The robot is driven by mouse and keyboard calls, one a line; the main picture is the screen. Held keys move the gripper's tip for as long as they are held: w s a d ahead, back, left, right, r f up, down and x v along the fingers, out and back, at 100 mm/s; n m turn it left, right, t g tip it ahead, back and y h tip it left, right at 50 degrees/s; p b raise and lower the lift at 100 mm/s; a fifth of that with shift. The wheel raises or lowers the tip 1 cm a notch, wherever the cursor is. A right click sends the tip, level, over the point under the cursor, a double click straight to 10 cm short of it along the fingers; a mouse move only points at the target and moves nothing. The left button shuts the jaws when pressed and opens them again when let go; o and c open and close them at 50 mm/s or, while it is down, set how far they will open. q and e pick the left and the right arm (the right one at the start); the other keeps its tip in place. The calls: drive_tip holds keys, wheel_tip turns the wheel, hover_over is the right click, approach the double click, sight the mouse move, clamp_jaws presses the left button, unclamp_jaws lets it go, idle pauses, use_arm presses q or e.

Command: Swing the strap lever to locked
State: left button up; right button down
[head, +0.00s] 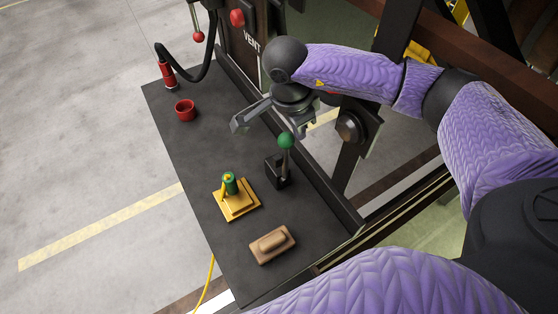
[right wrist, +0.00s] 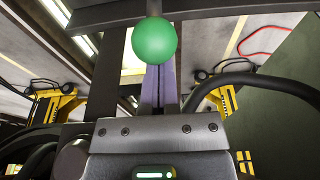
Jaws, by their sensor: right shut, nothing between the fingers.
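A lever with a green ball knob (head: 286,140) stands nearly upright from a small black base (head: 278,172) on the dark table; I take it for the strap lever. In the right wrist view the green ball (right wrist: 154,41) is in front of my right gripper, by the line of the fingers. My right gripper (head: 238,122) is shut and empty, up and to the left of the knob in the head view. I cannot tell whether it touches the lever. My left gripper is not in view.
A black hose with a red end (head: 168,75) hangs at the far edge. A red-knobbed lever (head: 198,36) is beyond.

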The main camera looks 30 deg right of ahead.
sight(281, 139)
drive_tip(key=shift+f+b, duration=0.7)
drive_tip(key=shift+f, duration=0.2)
drive_tip(key=shift+s+a+r, duration=0.1)
drive_tip(key=shift+a+r, duration=0.05)
drive_tip(key=shift+a, duration=0.75)
drive_tip(key=shift+a, duration=0.9)
